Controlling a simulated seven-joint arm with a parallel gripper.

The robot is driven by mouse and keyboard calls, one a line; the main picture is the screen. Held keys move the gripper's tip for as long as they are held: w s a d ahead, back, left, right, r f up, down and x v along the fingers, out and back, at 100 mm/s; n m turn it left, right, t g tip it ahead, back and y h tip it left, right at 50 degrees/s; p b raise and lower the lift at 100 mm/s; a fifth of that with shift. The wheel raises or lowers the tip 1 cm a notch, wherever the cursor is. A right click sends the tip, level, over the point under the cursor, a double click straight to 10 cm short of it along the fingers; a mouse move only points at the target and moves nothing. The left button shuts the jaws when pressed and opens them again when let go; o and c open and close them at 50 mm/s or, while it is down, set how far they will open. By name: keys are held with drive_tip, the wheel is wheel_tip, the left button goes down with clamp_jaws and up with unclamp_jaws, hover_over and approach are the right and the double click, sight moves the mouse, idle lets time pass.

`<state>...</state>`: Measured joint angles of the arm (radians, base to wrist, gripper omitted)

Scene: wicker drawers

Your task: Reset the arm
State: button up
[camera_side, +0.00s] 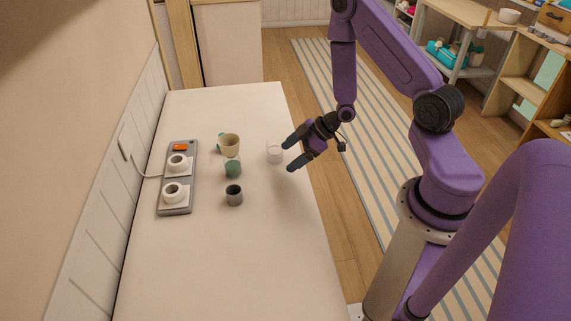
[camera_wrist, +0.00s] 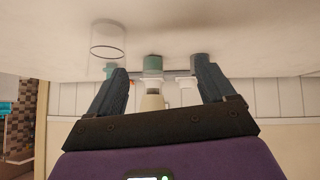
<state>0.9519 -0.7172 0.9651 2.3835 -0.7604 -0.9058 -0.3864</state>
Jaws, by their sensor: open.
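My gripper (camera_side: 290,155) is open and empty at the right edge of the white table, its two dark fingers pointing left toward the cups. A clear glass (camera_side: 274,153) stands just left of the fingertips; I cannot tell whether they touch. In the wrist view my gripper (camera_wrist: 160,68) has its fingers spread, and the glass (camera_wrist: 108,40) shows beyond the left finger. No object is visibly held.
A beige mug (camera_side: 230,143), a green cup (camera_side: 233,169) and a dark grey cup (camera_side: 234,196) stand left of the glass. A grey power strip (camera_side: 176,210) with two white round pieces and an orange switch lies near the wall. The table front is clear.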

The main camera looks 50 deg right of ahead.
drive_tip(key=s+a+r+n+g+h, duration=0.25)
drive_tip(key=s+a+r+h, duration=0.2)
drive_tip(key=a+r, duration=0.7)
drive_tip(key=s+r+g, duration=0.2)
drive_tip(key=s+r, duration=0.3)
drive_tip(key=s, duration=0.5)
drive_tip(key=s+a+r+g, duration=0.1)
drive_tip(key=s+r+g, duration=0.1)
drive_tip(key=s+r, duration=0.3)
drive_tip(key=s, duration=0.4)
drive_tip(key=shift+s+a+r, duration=0.2)
drive_tip(key=shift+s+a, duration=0.05)
drive_tip(key=shift+s, duration=0.1)
